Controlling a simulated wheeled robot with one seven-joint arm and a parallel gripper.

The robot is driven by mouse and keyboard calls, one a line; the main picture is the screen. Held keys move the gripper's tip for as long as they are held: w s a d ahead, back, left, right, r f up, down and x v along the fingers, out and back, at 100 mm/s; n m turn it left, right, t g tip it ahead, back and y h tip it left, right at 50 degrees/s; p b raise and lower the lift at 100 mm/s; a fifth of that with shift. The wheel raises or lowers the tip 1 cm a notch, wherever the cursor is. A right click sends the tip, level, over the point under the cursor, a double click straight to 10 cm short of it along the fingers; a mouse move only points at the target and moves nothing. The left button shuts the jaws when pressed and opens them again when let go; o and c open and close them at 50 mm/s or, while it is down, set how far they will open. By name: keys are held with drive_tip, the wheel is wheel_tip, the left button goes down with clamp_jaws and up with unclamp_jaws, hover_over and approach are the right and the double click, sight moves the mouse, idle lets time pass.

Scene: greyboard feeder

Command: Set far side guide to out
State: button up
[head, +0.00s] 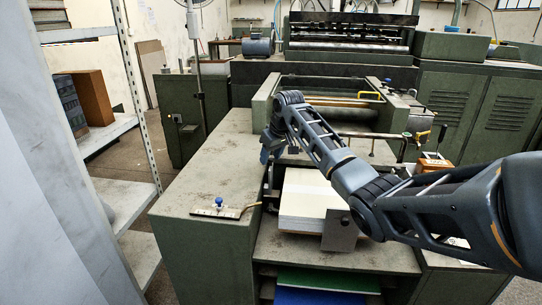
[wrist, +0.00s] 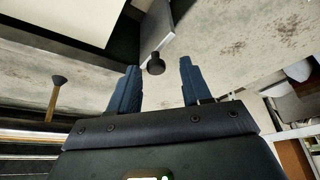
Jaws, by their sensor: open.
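In the wrist view, a grey upright guide plate (wrist: 156,32) with a dark round knob (wrist: 155,66) stands beside the pale board stack (wrist: 60,18). I take this plate for the far side guide; the head view does not show it clearly behind my arm. My gripper (wrist: 159,68) is open, and the knob appears between its two blue fingertips, with no clear contact. In the head view, my gripper (head: 265,153) is above the left side of the feeder, by the far left of the board stack (head: 303,196).
A grey block (head: 340,229) stands at the stack's front right. Rollers (head: 340,102) stand behind. The wrist view shows a dark knob on a brass stem (wrist: 56,90) at left.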

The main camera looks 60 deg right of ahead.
drive_tip(key=v, duration=0.7)
drive_tip(key=shift+r+b, duration=0.25)
drive_tip(key=shift+b, duration=0.1)
drive_tip(key=shift+s, duration=0.1)
